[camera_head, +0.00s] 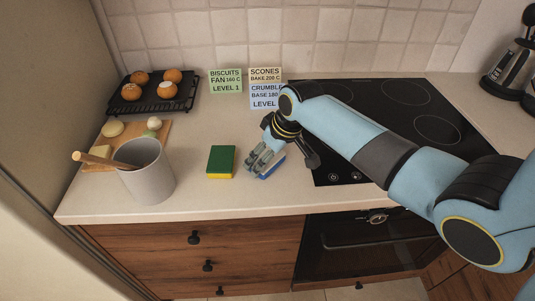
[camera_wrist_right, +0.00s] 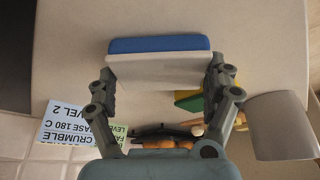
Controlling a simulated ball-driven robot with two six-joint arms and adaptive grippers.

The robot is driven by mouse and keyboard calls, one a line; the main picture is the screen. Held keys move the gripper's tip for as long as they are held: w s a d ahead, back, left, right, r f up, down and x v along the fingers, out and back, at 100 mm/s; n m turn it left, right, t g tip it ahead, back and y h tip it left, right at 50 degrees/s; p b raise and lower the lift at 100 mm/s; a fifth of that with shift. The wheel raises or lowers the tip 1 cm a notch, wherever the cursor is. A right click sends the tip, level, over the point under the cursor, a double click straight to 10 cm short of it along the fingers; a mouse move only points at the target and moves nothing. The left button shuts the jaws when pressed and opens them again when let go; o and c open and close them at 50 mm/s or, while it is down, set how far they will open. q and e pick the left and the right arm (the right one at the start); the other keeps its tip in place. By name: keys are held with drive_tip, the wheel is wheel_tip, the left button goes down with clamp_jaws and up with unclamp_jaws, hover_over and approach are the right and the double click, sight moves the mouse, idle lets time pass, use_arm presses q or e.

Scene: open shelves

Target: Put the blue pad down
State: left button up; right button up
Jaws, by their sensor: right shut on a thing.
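The blue pad (camera_head: 271,168) is a block with a blue layer and a white layer. My right gripper (camera_head: 264,163) is shut on it, near the counter's front part and left of the hob. In the right wrist view the blue pad (camera_wrist_right: 160,45) lies between the two fingers of my right gripper (camera_wrist_right: 160,75), its white side towards the camera. I cannot tell whether the pad touches the counter (camera_head: 215,196). My left gripper is not in view.
A green and yellow sponge (camera_head: 221,161) lies just left of my right gripper. A grey pot (camera_head: 149,178) with a wooden utensil stands farther left. Recipe cards (camera_head: 226,82) stand at the back. The black hob (camera_head: 430,115) is at right. Counter in front of the sponge is clear.

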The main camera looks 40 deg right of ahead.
drive_tip(key=o, duration=0.8)
drive_tip(key=shift+f, duration=0.2)
drive_tip(key=shift+o, duration=0.2)
drive_tip(key=shift+s, duration=0.1)
drive_tip(key=shift+f+b, duration=0.15)
drive_tip(key=shift+b, duration=0.25)
drive_tip(key=b+v, duration=0.1)
drive_tip(key=v, duration=0.9)
drive_tip(key=shift+d+r, duration=0.2)
drive_tip(key=shift+r, duration=0.2)
drive_tip(key=shift+s, duration=0.15)
